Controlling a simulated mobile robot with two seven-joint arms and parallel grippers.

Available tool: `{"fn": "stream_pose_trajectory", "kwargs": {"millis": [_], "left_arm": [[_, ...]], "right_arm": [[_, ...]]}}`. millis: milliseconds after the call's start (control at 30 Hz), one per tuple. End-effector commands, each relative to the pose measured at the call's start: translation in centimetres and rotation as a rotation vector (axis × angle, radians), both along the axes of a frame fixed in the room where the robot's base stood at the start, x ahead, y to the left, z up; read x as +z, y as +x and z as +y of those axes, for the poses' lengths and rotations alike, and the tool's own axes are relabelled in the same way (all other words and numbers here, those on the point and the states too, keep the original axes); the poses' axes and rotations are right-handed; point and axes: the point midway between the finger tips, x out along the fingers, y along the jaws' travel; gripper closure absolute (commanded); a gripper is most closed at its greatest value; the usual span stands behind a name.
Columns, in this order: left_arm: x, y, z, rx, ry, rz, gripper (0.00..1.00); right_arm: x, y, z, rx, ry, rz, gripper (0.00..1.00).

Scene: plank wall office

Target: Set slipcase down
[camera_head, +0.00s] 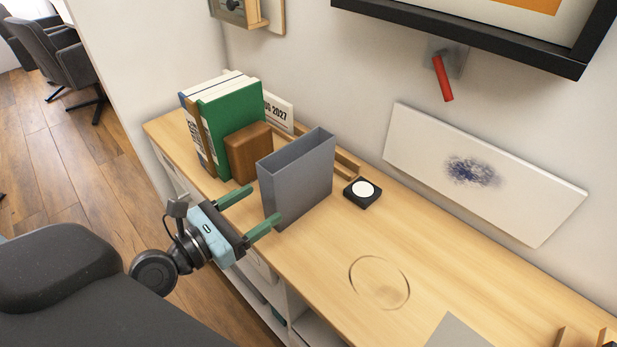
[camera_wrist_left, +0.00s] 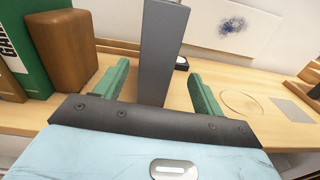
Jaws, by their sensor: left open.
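The grey slipcase (camera_head: 297,179) stands upright on the wooden counter, its open side facing up, in the head view. In the left wrist view the slipcase (camera_wrist_left: 161,50) rises between and beyond the green fingers. My left gripper (camera_head: 250,212) is open, with its green fingers pointing toward the slipcase's near narrow side. In the left wrist view the left gripper (camera_wrist_left: 160,88) shows a gap on both sides of the slipcase, and neither finger appears to touch it. My right gripper is not in view.
A brown wooden block (camera_head: 249,153) and upright books (camera_head: 232,128) stand left of the slipcase. A black box with a white disc (camera_head: 362,191) sits to its right. A white panel (camera_head: 480,172) leans on the wall. The counter (camera_head: 440,265) has free room at right.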

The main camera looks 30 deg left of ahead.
Motion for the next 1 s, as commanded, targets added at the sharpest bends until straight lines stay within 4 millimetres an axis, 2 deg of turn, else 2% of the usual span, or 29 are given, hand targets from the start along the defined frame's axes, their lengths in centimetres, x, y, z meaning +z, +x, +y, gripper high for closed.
{"fn": "stream_pose_trajectory", "kwargs": {"millis": [367, 600, 867, 1000], "left_arm": [[0.3, 0.1, 0.4, 0.013, -0.057, 0.002, 0.31], [0.4, 2.0, -0.3, 0.013, -0.057, -0.001, 0.31], [0.3, 3.0, -0.7, 0.012, -0.055, 0.0, 0.31], [0.2, 4.8, -1.3, 0.012, -0.054, -0.001, 0.31]], "right_arm": [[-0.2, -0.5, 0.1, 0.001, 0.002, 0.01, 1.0], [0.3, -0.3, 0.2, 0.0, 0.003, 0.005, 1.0], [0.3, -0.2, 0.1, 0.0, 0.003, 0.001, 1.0], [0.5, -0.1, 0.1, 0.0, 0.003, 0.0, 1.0]]}}
